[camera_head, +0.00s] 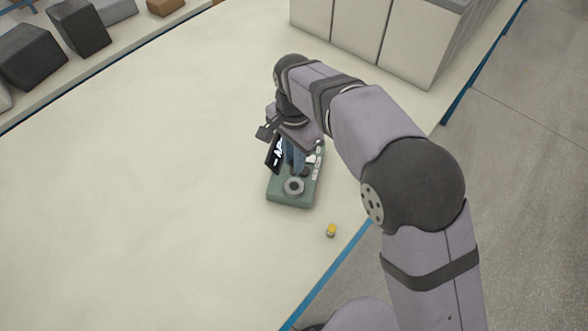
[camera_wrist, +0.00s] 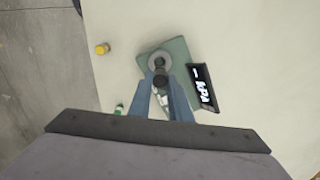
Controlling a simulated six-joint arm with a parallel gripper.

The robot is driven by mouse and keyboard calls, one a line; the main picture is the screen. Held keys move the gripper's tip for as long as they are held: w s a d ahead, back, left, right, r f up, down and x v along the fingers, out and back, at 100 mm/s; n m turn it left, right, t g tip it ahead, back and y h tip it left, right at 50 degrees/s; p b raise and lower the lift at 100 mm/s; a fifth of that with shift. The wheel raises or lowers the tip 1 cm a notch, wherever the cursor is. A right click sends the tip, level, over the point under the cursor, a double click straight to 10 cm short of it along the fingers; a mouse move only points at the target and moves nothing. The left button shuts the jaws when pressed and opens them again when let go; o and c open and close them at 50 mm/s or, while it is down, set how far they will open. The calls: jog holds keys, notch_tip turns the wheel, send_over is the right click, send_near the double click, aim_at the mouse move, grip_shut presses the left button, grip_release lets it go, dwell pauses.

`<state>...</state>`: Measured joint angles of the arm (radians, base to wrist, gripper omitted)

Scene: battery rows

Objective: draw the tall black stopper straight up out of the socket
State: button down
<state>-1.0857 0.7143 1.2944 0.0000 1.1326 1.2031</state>
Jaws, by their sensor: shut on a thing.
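A small green base (camera_head: 288,200) stands on the pale table; it also shows in the wrist view (camera_wrist: 179,48). A round grey ring socket (camera_head: 293,187) is on its top, and the wrist view shows this socket (camera_wrist: 158,61) just beyond my fingertips. The ring looks clear of the stopper in the head view. My gripper (camera_wrist: 160,84) points down over the base, its two blue fingers shut on the black stopper (camera_wrist: 160,79). The stopper's top shows between the fingertips; its lower end is hidden, and I cannot tell its height above the base.
A black display panel (camera_wrist: 203,88) with white marks stands at the base's side. A small yellow cylinder (camera_head: 331,230) lies apart on the table near the blue edge. Dark and grey blocks (camera_head: 80,25) line the far left. Pale cabinets (camera_head: 360,30) stand behind. The table's left is clear.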

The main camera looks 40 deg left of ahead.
jog(key=shift+r, duration=0.7)
jog(key=shift+r, duration=0.15)
jog(key=shift+r+p, duration=2.1)
jog(key=shift+p, duration=0.05)
